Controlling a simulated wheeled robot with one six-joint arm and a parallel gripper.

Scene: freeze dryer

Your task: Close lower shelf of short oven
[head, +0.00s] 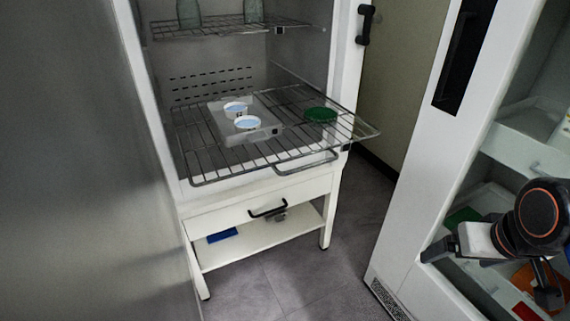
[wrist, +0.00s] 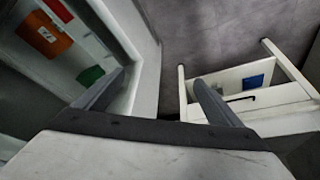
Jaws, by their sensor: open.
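The short oven (head: 148,120) stands open at the centre-left of the head view. Its lower shelf (head: 215,170), a wire rack, is pulled out past the oven's front, with a wire loop at its front edge. A grey tray (head: 268,129) with two white-rimmed round dishes (head: 247,122) and a green round item (head: 320,114) rest on the shelf. My gripper (head: 452,254) is at the right of the head view, in front of the white cabinet and well apart from the shelf. In the wrist view my gripper (wrist: 160,82) shows its fingers spread and empty. The lower shelf is not seen there.
The upper wire shelf (head: 215,30) holds glassware. The oven sits on a white stand with a drawer (head: 262,200) and a blue item (head: 222,236) below. An open white cabinet (head: 425,180) is at right, a grey panel (head: 75,160) at left. Floor (head: 300,270) between is clear.

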